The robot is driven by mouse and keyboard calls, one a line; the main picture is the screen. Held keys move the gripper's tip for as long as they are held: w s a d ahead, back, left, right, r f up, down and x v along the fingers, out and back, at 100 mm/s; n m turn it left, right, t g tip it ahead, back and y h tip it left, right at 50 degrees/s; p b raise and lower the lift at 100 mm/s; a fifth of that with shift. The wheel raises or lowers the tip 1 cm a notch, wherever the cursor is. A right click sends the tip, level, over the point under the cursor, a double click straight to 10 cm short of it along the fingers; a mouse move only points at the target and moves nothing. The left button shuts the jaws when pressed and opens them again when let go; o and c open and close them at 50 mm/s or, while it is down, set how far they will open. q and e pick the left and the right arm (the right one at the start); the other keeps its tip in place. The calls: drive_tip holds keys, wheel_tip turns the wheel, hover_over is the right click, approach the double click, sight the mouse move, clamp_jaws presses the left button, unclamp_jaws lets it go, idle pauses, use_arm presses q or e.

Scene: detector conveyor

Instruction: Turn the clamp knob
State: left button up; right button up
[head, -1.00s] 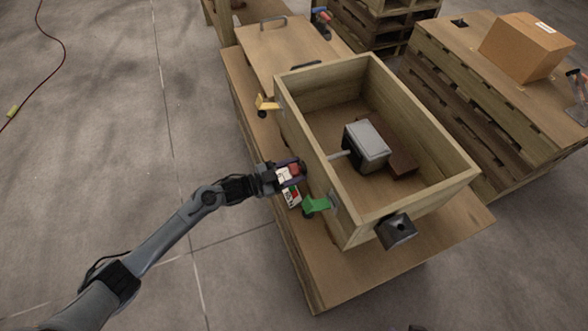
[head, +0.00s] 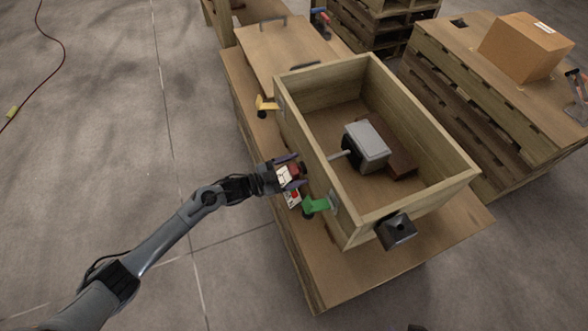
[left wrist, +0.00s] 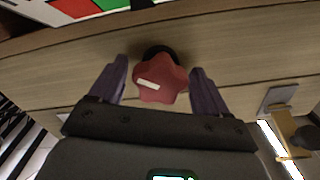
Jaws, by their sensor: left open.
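The clamp knob is a dark red, lobed knob with a white mark (left wrist: 160,78), on the outer side wall of the wooden crate (head: 310,146). It also shows small and partly covered in the head view (head: 296,170). My left gripper (head: 294,172) is open at that wall, with one purple finger on each side of the knob. In the left wrist view the gripper (left wrist: 160,86) has the knob between its fingers, with a gap visible on both sides. My right gripper is not in view.
A grey box (head: 368,143) with a rod lies inside the crate. A green bracket (head: 316,205) and a yellow bracket (head: 266,104) are on the crate's near side, either side of my gripper. A black square fitting (head: 398,231) is on the crate's front end.

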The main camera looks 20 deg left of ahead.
use_arm(q)
drive_tip(key=p+v, duration=0.3)
drive_tip(key=v, duration=0.7)
drive_tip(key=shift+s+a, duration=0.3)
idle(0.8)
drive_tip(key=shift+p, duration=0.3)
